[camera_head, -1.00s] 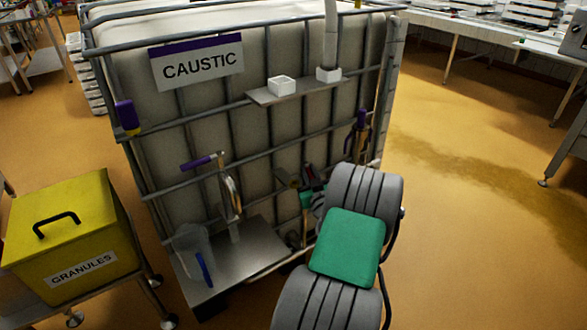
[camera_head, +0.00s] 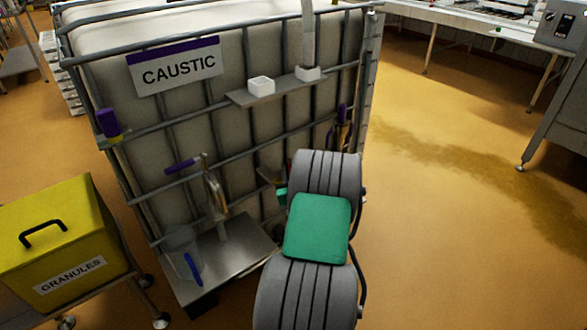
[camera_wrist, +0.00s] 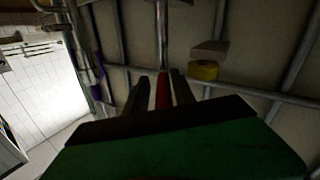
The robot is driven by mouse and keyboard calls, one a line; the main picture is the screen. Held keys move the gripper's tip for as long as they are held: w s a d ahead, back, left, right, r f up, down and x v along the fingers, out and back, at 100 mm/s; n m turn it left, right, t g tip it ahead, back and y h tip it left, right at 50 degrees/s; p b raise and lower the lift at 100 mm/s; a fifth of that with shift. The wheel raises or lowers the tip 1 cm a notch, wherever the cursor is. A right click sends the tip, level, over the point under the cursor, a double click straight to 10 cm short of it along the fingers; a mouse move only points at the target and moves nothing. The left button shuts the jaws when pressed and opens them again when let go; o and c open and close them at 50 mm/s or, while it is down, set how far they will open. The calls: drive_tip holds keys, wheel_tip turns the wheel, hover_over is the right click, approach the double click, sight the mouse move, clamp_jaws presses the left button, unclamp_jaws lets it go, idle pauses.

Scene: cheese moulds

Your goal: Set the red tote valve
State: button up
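A red handle (camera_wrist: 162,92), which looks like the red tote valve's, shows in the wrist view in front of the tote's cage. My gripper (camera_wrist: 160,88) has its two dark fingers apart, one on each side of the red handle as seen from the wrist, with narrow gaps. I cannot tell how deep the handle sits between them. In the head view my own grey and green arm hides the fingers and the red handle. The caustic tote (camera_head: 235,135) is a large white tank in a metal cage.
A purple-handled tap (camera_head: 181,165) stands left of my arm, above a metal tray (camera_head: 235,250) with a clear jug (camera_head: 180,243). A yellow granules box (camera_head: 60,235) is at lower left. A yellow piece (camera_wrist: 203,71) sits right of the fingers. Floor at right is open, with a wet patch.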

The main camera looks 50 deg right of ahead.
drive_tip(key=shift+o, duration=0.6)
drive_tip(key=shift+w+a, duration=0.15)
drive_tip(key=shift+s+a+f, duration=0.1)
drive_tip(key=shift+s+a, duration=0.1)
drive_tip(key=shift+s, duration=0.15)
drive_tip(key=b+v, duration=0.2)
drive_tip(key=v, duration=0.5)
drive_tip(key=shift+s, duration=0.1)
